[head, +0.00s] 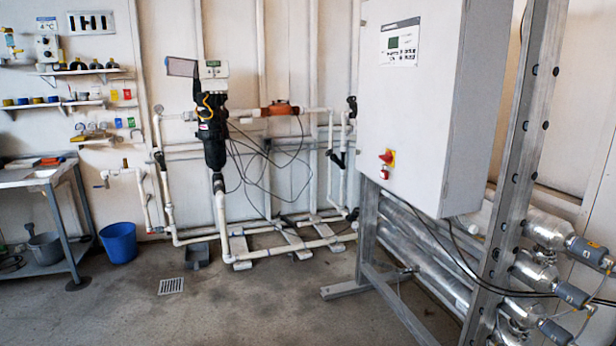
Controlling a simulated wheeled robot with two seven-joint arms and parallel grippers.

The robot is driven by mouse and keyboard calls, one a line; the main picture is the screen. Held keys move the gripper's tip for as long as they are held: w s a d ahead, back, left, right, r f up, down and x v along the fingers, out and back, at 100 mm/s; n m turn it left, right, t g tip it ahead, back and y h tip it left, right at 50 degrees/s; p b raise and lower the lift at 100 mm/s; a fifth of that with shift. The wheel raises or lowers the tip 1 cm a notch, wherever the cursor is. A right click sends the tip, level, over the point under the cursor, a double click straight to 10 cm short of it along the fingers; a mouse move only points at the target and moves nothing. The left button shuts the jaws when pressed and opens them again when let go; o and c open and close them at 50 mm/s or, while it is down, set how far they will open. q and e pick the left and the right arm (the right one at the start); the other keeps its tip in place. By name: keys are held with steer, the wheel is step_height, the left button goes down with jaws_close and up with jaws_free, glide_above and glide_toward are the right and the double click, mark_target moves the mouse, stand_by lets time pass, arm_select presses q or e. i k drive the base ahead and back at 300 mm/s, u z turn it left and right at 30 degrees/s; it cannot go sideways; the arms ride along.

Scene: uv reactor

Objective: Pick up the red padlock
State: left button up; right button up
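Neither of my grippers is in view.
The cabinet stands on a metal frame (345,290) with steel reactor tubes (430,250) and loose cables. White pipework (290,250) runs along the back wall. The concrete floor (240,305) in front is mostly clear.

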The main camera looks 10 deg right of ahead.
mark_target(384, 175)
steer(key=u, duration=0.75)
steer(key=i, duration=2.25)
steer(key=z, duration=0.4)
steer(key=i, duration=1.25)
steer(key=z, duration=0.95)
